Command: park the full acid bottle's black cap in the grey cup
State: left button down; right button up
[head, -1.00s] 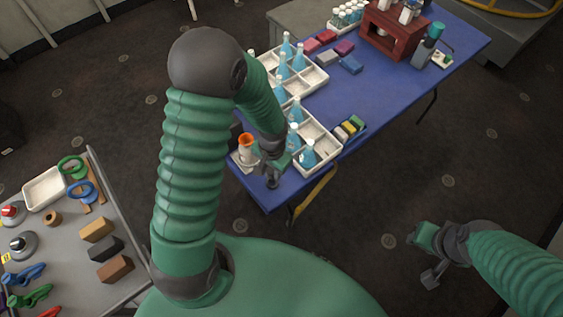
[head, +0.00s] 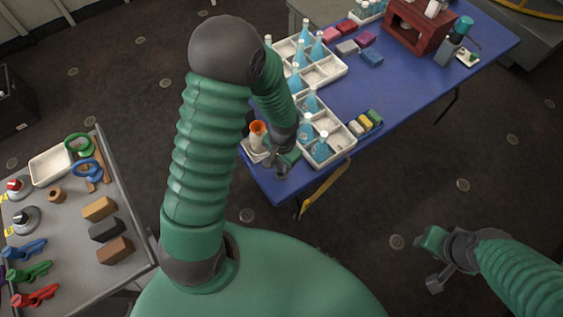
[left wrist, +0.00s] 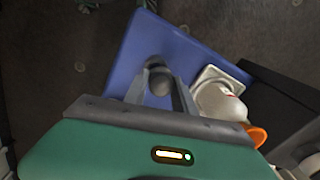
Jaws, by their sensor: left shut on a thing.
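My left gripper (head: 282,171) is over the near corner of the blue table, beside a white vessel with an orange top (head: 257,135). In the left wrist view, its fingers (left wrist: 158,75) are close together on a small dark, rounded thing (left wrist: 160,83), which looks like the black cap; the fingers partly hide it. The white vessel (left wrist: 220,103) is to the right of the fingers, apart from them. Several blue bottles (head: 320,150) stand in white trays; I cannot tell which is the acid bottle. I cannot make out the grey cup. My right gripper (head: 434,262) hangs over the floor, away from the table.
White divided trays (head: 343,141) line the table's left side. The blue table (head: 400,90) has a clear middle. A grey bench (head: 70,235) with tools and blocks is at left.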

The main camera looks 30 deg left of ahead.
pick_arm(q)
jog(key=shift+d, duration=0.25)
jog(key=shift+f+b, duration=0.6)
jog(key=shift+f, duration=0.15)
jog(key=shift+f, duration=0.1)
